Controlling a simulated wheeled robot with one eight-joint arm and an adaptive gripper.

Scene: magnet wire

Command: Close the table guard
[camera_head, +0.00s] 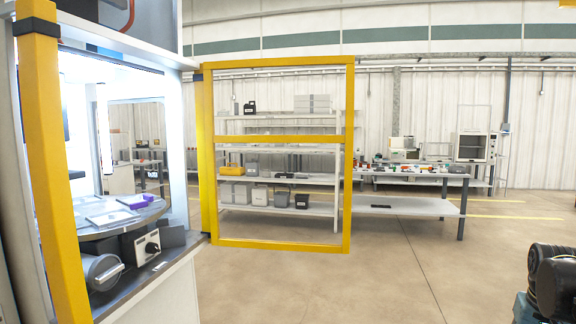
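The table guard (348,160) is a yellow frame with a crossbar and see-through panels. It stands open, swung out to the right of the lit machine enclosure, and is upright. Its left edge is a thick yellow post beside the machine's right corner. A second yellow upright (45,170) stands at the far left, in front of the machine opening. Between the two uprights the machine opening is uncovered. My gripper cannot be made out. Only a dark rounded part of my arm shows at the lower right edge, well apart from the guard.
Inside the machine, a round table (110,222) holds clear plates and a purple piece (131,199). A control box with a black knob (150,247) sits at the opening's front. Shelves (260,178) and a workbench (440,207) stand behind the guard. The floor at centre right is clear.

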